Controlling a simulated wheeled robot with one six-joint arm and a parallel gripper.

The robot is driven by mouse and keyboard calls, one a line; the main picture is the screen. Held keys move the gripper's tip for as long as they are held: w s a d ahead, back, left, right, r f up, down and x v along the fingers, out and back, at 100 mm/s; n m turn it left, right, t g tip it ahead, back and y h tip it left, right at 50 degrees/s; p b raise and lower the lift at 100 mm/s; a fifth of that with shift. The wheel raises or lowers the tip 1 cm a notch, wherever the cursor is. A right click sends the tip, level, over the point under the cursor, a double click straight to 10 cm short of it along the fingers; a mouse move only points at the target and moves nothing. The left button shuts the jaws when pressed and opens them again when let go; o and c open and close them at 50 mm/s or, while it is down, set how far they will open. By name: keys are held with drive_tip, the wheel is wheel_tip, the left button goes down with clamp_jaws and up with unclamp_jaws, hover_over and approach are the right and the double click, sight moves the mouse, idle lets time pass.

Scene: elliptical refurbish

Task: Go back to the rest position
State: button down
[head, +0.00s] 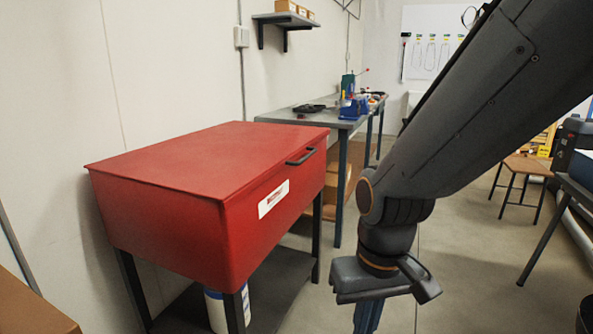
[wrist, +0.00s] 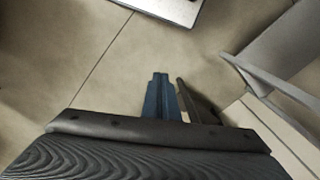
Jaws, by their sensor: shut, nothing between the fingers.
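My gripper (head: 368,317) hangs at the end of my arm, low in the right half of the head view. Its blue fingers point down and run off the bottom edge, so their tips are hidden there. In the wrist view the blue fingers (wrist: 160,92) are together with nothing between them, over bare floor. A red box-shaped cabinet (head: 215,180) with a closed lid and a dark front handle stands left of my gripper. A clear gap shows between them.
A grey workbench (head: 310,115) with tools stands behind the red cabinet. A white container (head: 219,308) sits under the cabinet. A wooden stool (head: 526,167) and a dark table (head: 572,187) are at the right. The concrete floor (head: 465,245) between is mostly free.

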drive_tip(key=s+d+r+m+p, duration=0.2)
drive_tip(key=d+r+p, duration=0.6)
drive_tip(key=r+p, duration=0.2)
drive_tip(key=shift+d+h+p, duration=0.15)
drive_tip(key=shift+h+p, duration=0.15)
drive_tip(key=shift+p, duration=0.75)
drive_tip(key=shift+s+r, duration=0.1)
